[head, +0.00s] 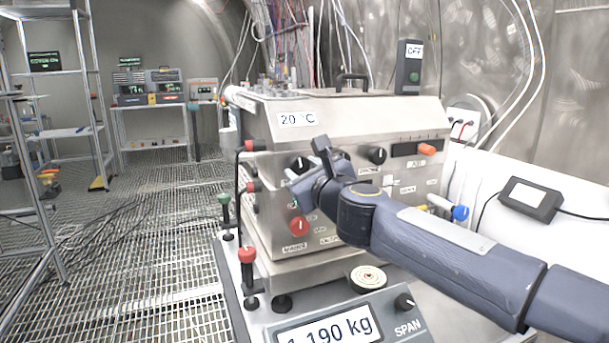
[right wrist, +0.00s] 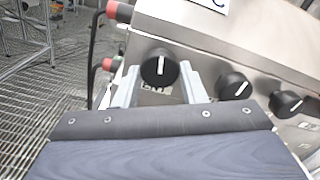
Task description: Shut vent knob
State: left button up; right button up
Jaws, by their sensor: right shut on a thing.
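A steel machine (head: 262,200) carries a row of black knobs with white pointer lines. My right gripper (head: 298,176) is at the leftmost front knob (head: 301,163). In the right wrist view this black knob (right wrist: 159,68) sits between the two grey fingers, which are shut on its sides. Its white line points nearly straight up. A small label lies just below it, partly hidden and too blurred to read, so I cannot confirm that it is the vent knob. Two more black knobs (right wrist: 235,86) and (right wrist: 287,103) stand to its right. My left gripper is not in view.
A red knob (head: 299,225) is below the gripper. Red-handled valves (head: 247,256) stand along the machine's left side. A scale display (head: 330,328) with a SPAN knob (head: 404,301) is in front. Open grating floor (head: 150,230) lies to the left.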

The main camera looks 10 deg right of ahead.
jog(key=shift+f+m, duration=0.15)
jog(key=shift+m, duration=0.85)
jog(key=o, duration=1)
jog(key=shift+s, duration=0.1)
jog(key=s, duration=0.2)
jog(key=s+d, duration=0.1)
jog(key=s, duration=0.4)
jog(key=shift+s+d, duration=0.2)
jog(key=shift+s, duration=0.1)
